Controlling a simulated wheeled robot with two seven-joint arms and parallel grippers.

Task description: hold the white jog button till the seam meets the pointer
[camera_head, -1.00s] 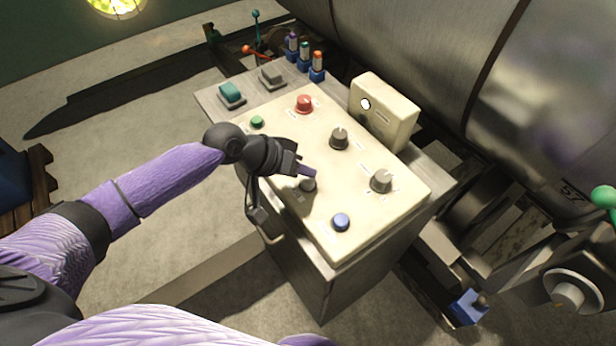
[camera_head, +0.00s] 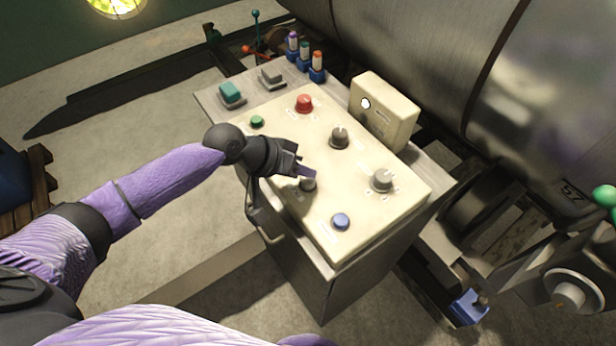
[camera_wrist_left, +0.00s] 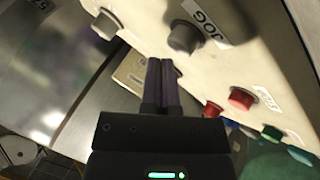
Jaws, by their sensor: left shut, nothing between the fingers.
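My left gripper (camera_head: 308,172) is shut and empty over the cream control panel (camera_head: 285,225). Its fingertips are right beside a grey round button (camera_head: 308,185); I cannot tell whether they touch it. In the left wrist view the purple fingers (camera_wrist_left: 166,72) are together, and a grey button (camera_wrist_left: 185,38) with a "JOG" label stands just beyond them. I cannot make out a pointer. My right gripper is not in view.

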